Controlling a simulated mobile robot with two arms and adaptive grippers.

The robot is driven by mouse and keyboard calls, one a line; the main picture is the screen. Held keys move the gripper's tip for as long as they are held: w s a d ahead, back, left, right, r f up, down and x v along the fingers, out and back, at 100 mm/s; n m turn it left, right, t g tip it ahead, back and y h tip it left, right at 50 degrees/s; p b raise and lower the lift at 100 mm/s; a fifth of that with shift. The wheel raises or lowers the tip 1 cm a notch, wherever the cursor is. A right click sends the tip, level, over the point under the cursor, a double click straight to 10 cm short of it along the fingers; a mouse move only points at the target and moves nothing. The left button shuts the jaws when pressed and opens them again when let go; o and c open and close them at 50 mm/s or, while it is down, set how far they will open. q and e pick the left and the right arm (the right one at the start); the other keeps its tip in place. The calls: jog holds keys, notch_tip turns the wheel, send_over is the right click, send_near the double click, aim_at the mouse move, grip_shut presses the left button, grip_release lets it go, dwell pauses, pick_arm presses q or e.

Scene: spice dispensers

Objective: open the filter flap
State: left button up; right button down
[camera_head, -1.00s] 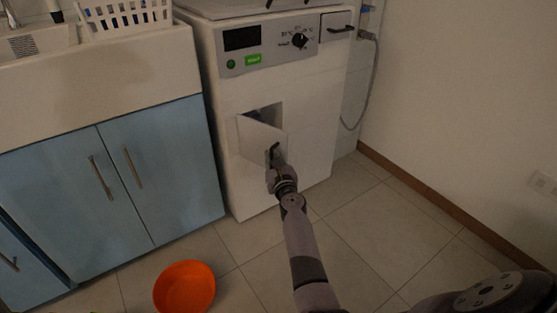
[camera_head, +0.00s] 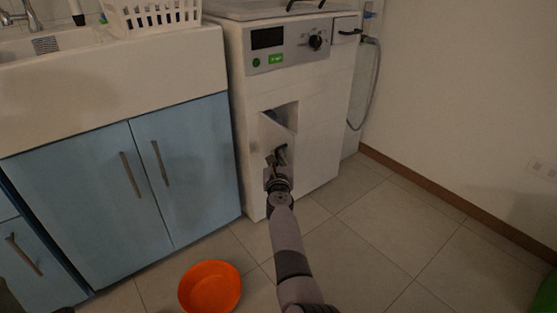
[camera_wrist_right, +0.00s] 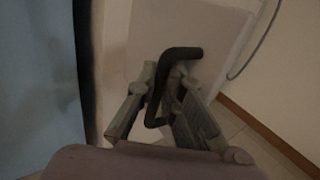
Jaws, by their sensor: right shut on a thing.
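The filter flap (camera_head: 275,131) is a white panel low on the front of the white washing machine (camera_head: 318,130). It stands partly open, tilted out from a dark, roughly triangular gap (camera_head: 286,113). My right gripper (camera_head: 277,160) is at the flap's lower part, with its arm coming up from the bottom of the head view. In the right wrist view, a black bent handle (camera_wrist_right: 182,54) lies between the fingers of my right gripper (camera_wrist_right: 162,84), which is shut on it. A white panel (camera_wrist_right: 215,38) shows behind the handle. My left gripper is not in view.
An orange bowl (camera_head: 210,288) sits on the tiled floor, left of my right arm. Blue cabinets (camera_head: 190,170) stand left of the machine. A grey hose (camera_head: 375,85) hangs at its right.

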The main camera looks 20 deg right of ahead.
jog(key=shift+w+r, duration=0.1)
jog(key=shift+r, duration=0.45)
jog(key=c, duration=1.7)
grip_release()
jog(key=shift+w, duration=0.1)
jog(key=shift+f, duration=0.1)
